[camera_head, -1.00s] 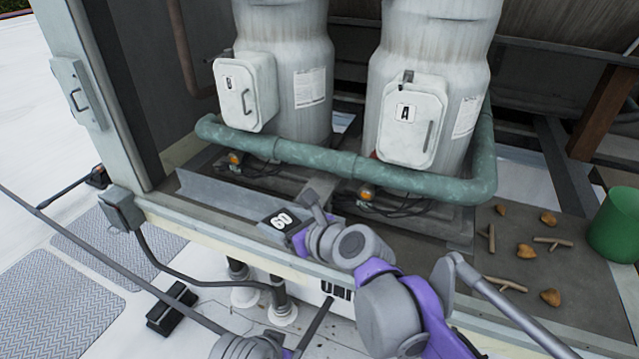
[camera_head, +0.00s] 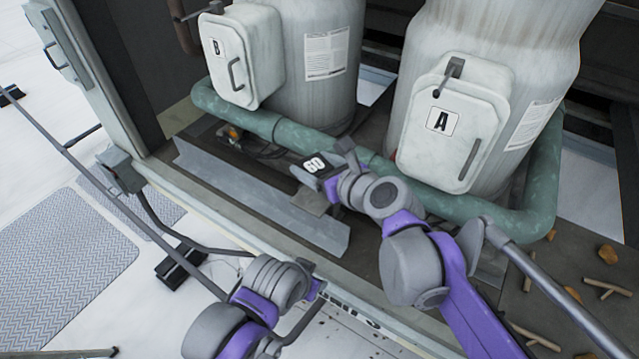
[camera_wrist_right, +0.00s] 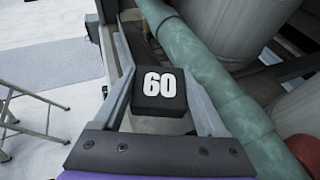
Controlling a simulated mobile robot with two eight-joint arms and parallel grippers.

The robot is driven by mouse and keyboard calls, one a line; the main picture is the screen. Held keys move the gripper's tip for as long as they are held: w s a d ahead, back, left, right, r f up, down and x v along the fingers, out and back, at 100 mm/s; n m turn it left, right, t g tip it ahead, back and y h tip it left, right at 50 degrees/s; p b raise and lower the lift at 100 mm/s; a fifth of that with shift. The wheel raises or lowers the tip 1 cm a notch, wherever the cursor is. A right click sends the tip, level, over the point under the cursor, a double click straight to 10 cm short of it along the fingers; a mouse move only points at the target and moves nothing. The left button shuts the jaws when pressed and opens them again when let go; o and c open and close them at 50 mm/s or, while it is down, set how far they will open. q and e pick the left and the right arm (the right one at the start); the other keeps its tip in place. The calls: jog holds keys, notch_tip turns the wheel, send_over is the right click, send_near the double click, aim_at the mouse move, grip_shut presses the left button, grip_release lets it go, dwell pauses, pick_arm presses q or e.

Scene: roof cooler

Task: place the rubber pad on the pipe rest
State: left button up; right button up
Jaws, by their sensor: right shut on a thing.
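The rubber pad (camera_head: 313,165) is a black block with a white "60" on its face. It also shows in the right wrist view (camera_wrist_right: 158,92), between the two grey fingers of my right gripper (camera_wrist_right: 157,95). My right gripper (camera_head: 328,172) is shut on it and holds it beside the green pipe (camera_head: 262,122), above the grey metal rail (camera_head: 255,200). I cannot tell for certain which thing is the pipe rest; a black block (camera_head: 172,272) carries a thin pipe on the roof floor. My left wrist (camera_head: 270,290) is at the bottom; its jaws do not show clearly.
Two pale tanks with hatches marked B (camera_head: 245,60) and A (camera_head: 450,125) stand behind the green pipe. A grey box (camera_head: 120,170) is on the frame edge. Sticks (camera_head: 600,288) and brown lumps lie at right. Patterned mats (camera_head: 60,250) lie at left.

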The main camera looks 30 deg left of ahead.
aim_at(315, 196)
notch_tip(315, 196, down, 2)
jog(key=shift+s+f, duration=0.1)
jog(key=shift+f, duration=2.4)
jog(key=shift+f, duration=0.2)
jog(key=o, duration=1.4)
jog(key=shift+r, duration=0.3)
jog(key=v, duration=1.2)
